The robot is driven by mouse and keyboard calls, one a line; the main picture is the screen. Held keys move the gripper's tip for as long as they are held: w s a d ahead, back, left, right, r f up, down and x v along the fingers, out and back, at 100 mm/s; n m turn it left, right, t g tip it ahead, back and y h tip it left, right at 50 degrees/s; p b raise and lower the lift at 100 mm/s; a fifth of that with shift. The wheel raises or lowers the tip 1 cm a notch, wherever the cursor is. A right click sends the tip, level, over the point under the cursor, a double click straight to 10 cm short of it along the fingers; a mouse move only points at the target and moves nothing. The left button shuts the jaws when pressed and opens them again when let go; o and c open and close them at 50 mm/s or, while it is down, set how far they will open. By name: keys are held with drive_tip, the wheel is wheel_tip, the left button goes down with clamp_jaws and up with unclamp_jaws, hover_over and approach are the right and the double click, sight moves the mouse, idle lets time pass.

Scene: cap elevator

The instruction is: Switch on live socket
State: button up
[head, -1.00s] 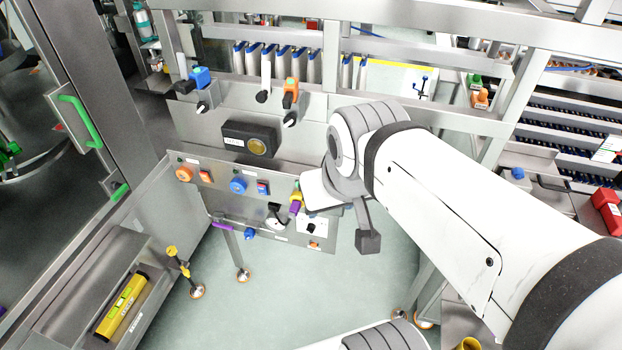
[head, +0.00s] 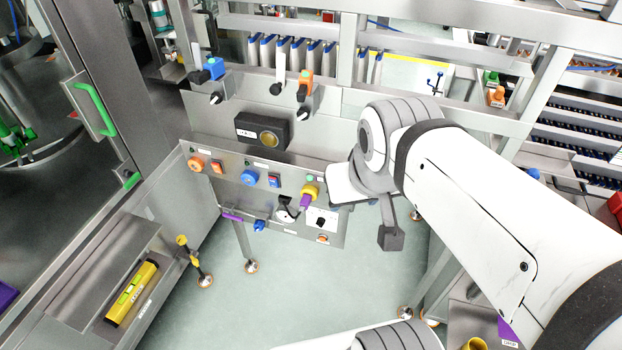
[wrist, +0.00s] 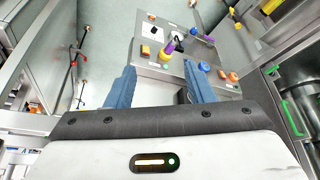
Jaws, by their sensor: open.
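A grey steel panel (head: 222,190) carries a row of sockets and switches. From left these are an orange socket (head: 196,164) with an orange switch (head: 217,167), a blue socket (head: 250,178) with a dark red-and-blue switch (head: 274,181), and a yellow socket (head: 310,191) with a purple plug (head: 305,202) in it. A small green part (head: 310,179) sits above the yellow socket. Labels are too small to read. My gripper (wrist: 160,88) is open and empty in the wrist view, its blue fingers pointing toward the panel, apart from it. My wrist hides the panel's right end in the head view.
Below the row are a white plate with a black knob (head: 321,222) and a blue plug (head: 259,225). A black box (head: 262,133) and levers stand above. A yellow spirit level (head: 132,292) lies at lower left.

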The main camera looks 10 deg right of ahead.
drive_tip(key=shift+c, duration=0.6)
drive_tip(key=shift+f+b, duration=0.3)
drive_tip(key=shift+f, duration=0.05)
drive_tip(key=shift+c, duration=0.7)
drive_tip(key=shift+g, duration=0.5)
drive_tip(key=b+x, duration=0.2)
drive_tip(key=x, duration=0.1)
drive_tip(key=s+b+x, duration=0.1)
drive_tip(key=b+x, duration=0.2)
drive_tip(key=s+b+x, duration=0.1)
drive_tip(key=b+x, duration=0.2)
drive_tip(key=x, duration=0.1)
drive_tip(key=shift+s+f, duration=0.15)
drive_tip(key=shift+f, duration=0.25)
drive_tip(key=c, duration=0.8)
drive_tip(key=shift+f+b, duration=0.4)
drive_tip(key=shift+r, duration=0.2)
